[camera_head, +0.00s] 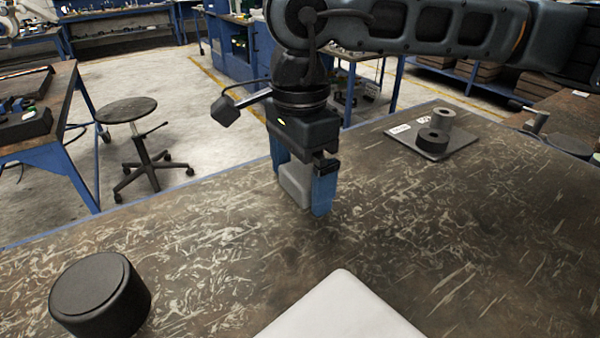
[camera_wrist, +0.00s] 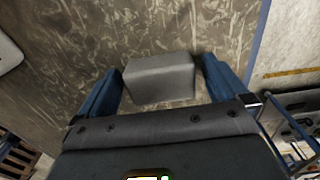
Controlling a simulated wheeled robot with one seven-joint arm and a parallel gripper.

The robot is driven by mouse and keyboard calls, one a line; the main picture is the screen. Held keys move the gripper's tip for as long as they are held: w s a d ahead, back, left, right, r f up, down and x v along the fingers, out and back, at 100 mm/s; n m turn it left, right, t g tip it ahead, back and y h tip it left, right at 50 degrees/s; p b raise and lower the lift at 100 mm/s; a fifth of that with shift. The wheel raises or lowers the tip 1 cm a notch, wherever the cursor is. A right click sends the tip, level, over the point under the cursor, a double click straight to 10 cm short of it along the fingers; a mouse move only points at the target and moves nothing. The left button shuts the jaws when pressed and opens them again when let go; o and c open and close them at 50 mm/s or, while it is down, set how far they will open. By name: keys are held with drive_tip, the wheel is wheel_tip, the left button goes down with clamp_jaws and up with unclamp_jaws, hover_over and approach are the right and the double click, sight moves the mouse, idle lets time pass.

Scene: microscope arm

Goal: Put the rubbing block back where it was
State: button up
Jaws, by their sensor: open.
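The rubbing block, a plain light grey block (camera_head: 295,184), is at the far middle of the worktable (camera_head: 220,240). My gripper (camera_head: 299,190) points down over it, with one blue finger on each side. In the wrist view the block (camera_wrist: 160,78) lies between the open fingers of my gripper (camera_wrist: 162,66). A narrow gap shows at the right finger, and the left finger is very close to the block. The block seems to be at table level, but its underside is partly hidden by the near finger.
A black round container (camera_head: 100,295) stands at the front left. A white flat-topped object (camera_head: 340,312) is at the front middle. A dark plate (camera_head: 462,140) at the back right bears a black ring (camera_head: 432,142), a grey cylinder (camera_head: 441,119) and labels. The table between them is clear.

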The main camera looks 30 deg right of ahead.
sight(300, 173)
drive_tip(key=shift+r, duration=0.1)
wheel_tip(300, 173, up, 12)
drive_tip(key=b, duration=0.1)
idle(0.4)
